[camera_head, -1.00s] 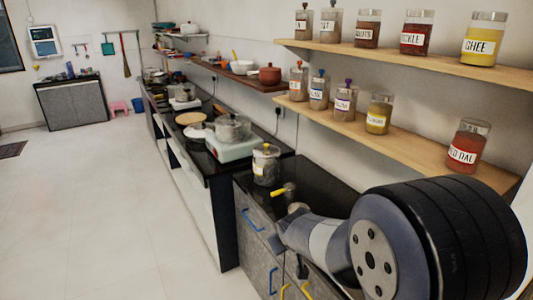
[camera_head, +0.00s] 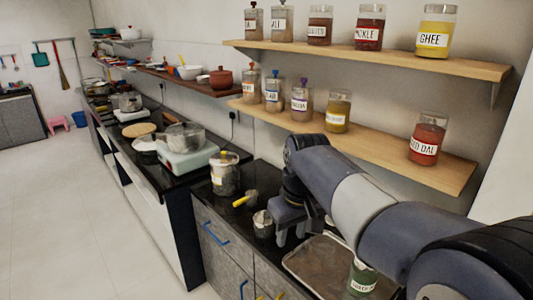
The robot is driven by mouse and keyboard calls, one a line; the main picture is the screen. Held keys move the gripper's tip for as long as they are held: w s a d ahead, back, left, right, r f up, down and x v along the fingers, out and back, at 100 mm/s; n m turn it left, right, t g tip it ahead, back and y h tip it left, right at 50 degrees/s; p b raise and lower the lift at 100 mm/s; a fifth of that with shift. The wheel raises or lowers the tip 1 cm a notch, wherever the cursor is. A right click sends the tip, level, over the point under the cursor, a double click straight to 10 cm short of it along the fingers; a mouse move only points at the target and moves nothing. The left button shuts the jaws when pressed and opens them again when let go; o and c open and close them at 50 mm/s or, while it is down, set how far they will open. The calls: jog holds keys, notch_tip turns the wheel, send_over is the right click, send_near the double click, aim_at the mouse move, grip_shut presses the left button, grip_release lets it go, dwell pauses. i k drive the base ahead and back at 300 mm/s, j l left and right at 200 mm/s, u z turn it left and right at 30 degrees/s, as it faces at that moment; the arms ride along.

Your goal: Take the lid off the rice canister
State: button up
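A steel canister (camera_head: 225,174) with a white label stands upright on the dark counter, with its lid on top. The label is too small to read, so I cannot tell whether it says rice. A small metal container (camera_head: 263,224) stands nearer, just left of my gripper (camera_head: 292,232). A glass jar (camera_head: 362,279) with a green label stands further right, partly cut off by my arm. My gripper is low over the counter, to the right of the steel canister and apart from it. Its fingers are dark and partly hidden, so their opening is unclear.
A yellow-handled tool (camera_head: 246,199) lies in front of the steel canister. A metal tray (camera_head: 318,268) lies on the counter under my arm. A stove (camera_head: 190,160) with a pot stands further back. Shelves of labelled jars (camera_head: 350,145) run along the wall above my arm.

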aim_at(224, 159)
jog(key=i+j+z, duration=0.45)
jog(key=j+z, duration=0.25)
jog(key=j, duration=0.2)
jog(key=i+j+z, duration=0.25)
jog(key=j+z, duration=0.2)
jog(key=j, duration=0.25)
jog(key=i+j, duration=0.1)
jog(key=j, duration=0.65)
jog(key=i+j+z, duration=0.1)
jog(key=j, duration=0.6)
jog(key=i+j, duration=0.1)
jog(key=j, duration=0.65)
